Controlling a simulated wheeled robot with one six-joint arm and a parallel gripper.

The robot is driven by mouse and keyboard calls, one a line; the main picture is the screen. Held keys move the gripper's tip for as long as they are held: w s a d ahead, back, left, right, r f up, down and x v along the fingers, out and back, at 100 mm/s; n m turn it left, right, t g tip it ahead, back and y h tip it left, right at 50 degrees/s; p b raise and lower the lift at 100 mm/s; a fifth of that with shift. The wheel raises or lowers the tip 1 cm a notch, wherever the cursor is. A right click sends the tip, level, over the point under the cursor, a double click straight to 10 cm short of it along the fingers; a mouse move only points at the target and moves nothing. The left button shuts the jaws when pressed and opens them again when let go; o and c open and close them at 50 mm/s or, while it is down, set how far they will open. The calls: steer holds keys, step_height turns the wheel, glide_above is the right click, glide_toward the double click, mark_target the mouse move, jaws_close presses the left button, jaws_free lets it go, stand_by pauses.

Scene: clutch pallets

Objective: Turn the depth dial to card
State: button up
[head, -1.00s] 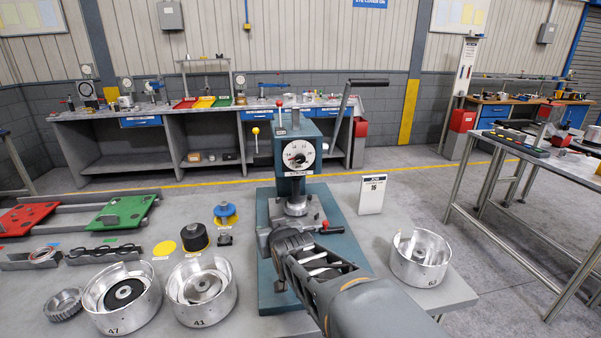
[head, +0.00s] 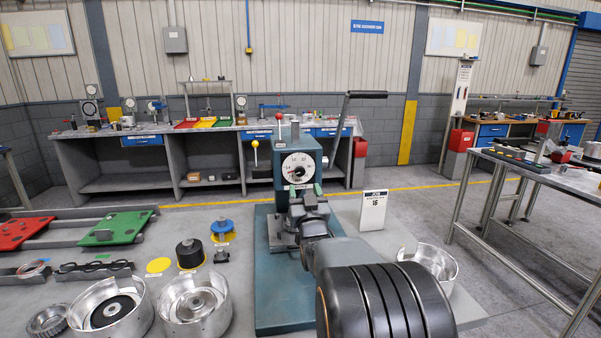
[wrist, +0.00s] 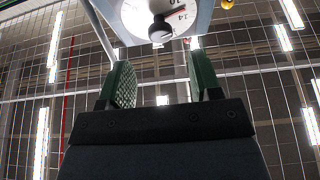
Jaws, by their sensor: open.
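The depth dial (head: 298,168) is a round white face on the front of the blue-green press (head: 286,150). In the wrist view the dial (wrist: 138,14) is cut off at the top edge; it shows a dark round knob (wrist: 160,29) and a red pointer near the number 14. My gripper (head: 306,190) is just below and in front of the dial. In the wrist view my gripper (wrist: 163,78) is open and empty, its green pads apart, with the knob above the gap between them. The white job card (head: 373,212) reads 16 and stands right of the press.
A long crank handle (head: 340,130) rises at the press's right. Metal drums stand left (head: 195,305) and right (head: 436,262) of the press base (head: 285,290). A yellow-knobbed lever (head: 255,146) is at its left. Red and green plates (head: 112,232) lie farther left.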

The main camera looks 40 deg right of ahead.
mark_target(300, 174)
steer(key=shift+p+x, duration=0.75)
steer(key=shift+x, duration=2.8)
steer(key=shift+f, duration=0.1)
steer(key=c, duration=0.9)
